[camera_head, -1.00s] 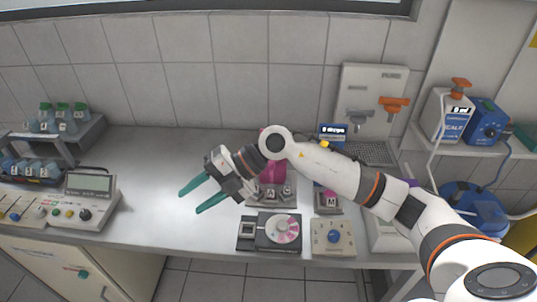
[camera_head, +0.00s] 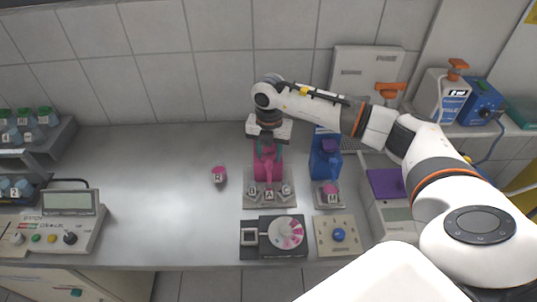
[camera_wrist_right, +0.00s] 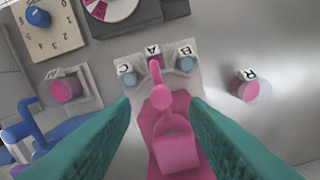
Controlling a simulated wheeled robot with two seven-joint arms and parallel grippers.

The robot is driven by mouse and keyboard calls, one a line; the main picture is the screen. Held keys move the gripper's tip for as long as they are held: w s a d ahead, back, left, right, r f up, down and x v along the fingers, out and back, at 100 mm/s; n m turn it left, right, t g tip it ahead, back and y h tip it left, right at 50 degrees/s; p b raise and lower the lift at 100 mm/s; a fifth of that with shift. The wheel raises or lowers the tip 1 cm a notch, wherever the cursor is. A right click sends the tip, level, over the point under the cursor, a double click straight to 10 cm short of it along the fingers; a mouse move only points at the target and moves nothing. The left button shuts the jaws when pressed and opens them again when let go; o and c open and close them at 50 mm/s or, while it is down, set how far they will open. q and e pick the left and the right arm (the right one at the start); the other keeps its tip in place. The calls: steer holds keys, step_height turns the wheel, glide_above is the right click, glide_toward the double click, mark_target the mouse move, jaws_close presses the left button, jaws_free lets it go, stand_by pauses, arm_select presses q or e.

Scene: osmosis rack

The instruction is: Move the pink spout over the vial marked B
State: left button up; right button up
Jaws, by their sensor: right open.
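The pink spout (camera_head: 268,168) stands on its pink body at the back of a grey plate. In the right wrist view the spout (camera_wrist_right: 159,98) points at the middle vial position, marked A (camera_wrist_right: 152,49). The vial marked B (camera_wrist_right: 187,63) is on the right there, beside A; in the head view it is at the left end (camera_head: 252,193). My right gripper (camera_head: 267,146) reaches down over the pink body. Its green fingers (camera_wrist_right: 160,125) are open, one on each side of the pink part, with no clear grip. My left gripper is out of view.
A vial marked C (camera_head: 287,191) stands right of A. A pink vial marked R (camera_head: 219,176) stands alone on the bench to the left. A vial marked M (camera_head: 330,194) and a blue device (camera_head: 325,160) are close on the right. A dial box (camera_head: 283,235) lies in front.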

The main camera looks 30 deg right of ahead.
mark_target(269, 162)
step_height(269, 162, down, 3)
steer(key=shift+f+p, duration=0.1)
steer(key=shift+p, duration=0.3)
steer(key=shift+f, duration=0.25)
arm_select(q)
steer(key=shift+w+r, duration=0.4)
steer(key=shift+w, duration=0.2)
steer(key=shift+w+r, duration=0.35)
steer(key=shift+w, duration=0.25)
arm_select(e)
jaws_close()
